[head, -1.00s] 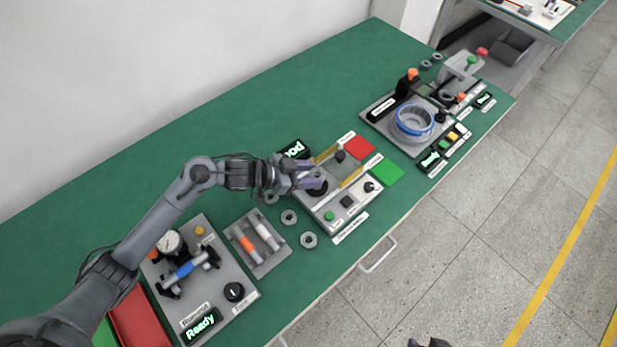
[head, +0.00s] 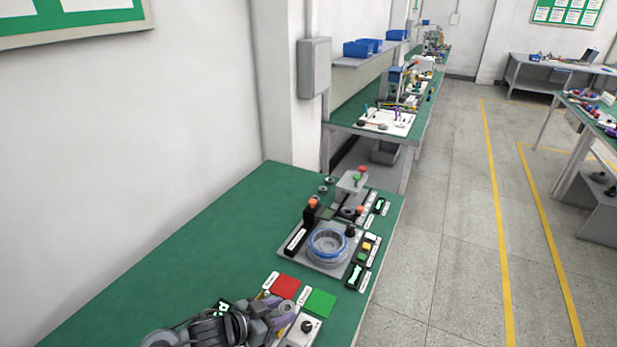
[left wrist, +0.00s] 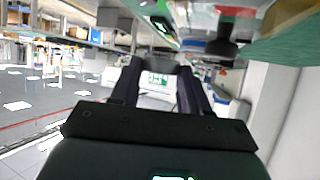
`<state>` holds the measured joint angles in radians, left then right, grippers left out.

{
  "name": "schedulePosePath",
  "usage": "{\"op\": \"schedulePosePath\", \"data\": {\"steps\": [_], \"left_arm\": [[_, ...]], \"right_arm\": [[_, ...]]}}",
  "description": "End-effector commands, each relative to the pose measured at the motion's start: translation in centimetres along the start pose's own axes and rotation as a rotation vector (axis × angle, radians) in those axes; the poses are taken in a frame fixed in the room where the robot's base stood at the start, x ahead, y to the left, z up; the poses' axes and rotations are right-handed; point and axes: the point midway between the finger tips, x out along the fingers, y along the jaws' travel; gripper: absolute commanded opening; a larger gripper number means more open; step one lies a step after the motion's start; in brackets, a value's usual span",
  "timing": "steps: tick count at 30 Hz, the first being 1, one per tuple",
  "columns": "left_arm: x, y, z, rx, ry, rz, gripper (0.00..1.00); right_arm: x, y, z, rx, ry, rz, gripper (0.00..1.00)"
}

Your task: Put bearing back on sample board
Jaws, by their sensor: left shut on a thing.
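My left gripper (head: 277,313) is at the bottom of the head view, over the near station by the red and green pads. In the left wrist view its two dark fingers (left wrist: 160,68) are closed on a small grey part, which I take to be the bearing; its shape is mostly hidden. Two loose grey rings (head: 330,180) lie on the far part of the green table. The near station's board (head: 300,330) is largely cut off and covered by my arm, so I cannot tell which board is the sample board. My right gripper is out of view.
A red pad (head: 285,287) and a green pad (head: 320,302) lie in front of the gripper. Beyond them stands a grey station with a blue-ringed round housing (head: 328,246), knobs and small displays. The green table (head: 180,270) is clear to the left, along the wall.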

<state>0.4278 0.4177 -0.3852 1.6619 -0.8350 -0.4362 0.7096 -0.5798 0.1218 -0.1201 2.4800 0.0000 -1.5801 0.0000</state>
Motion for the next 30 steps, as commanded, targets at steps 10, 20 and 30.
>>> {"op": "schedulePosePath", "data": {"steps": [10, 20, 30], "left_arm": [[-8.8, -1.0, 2.0, -0.096, 0.003, -0.183, 0.10], [-16.3, -2.9, -1.5, -0.234, 0.004, -0.430, 0.10], [-17.8, -2.1, -6.0, -0.255, -0.001, -0.460, 0.10]], "right_arm": [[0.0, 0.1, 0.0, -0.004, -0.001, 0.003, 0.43], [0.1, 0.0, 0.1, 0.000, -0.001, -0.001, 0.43], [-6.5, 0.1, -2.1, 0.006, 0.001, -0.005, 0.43]]}}
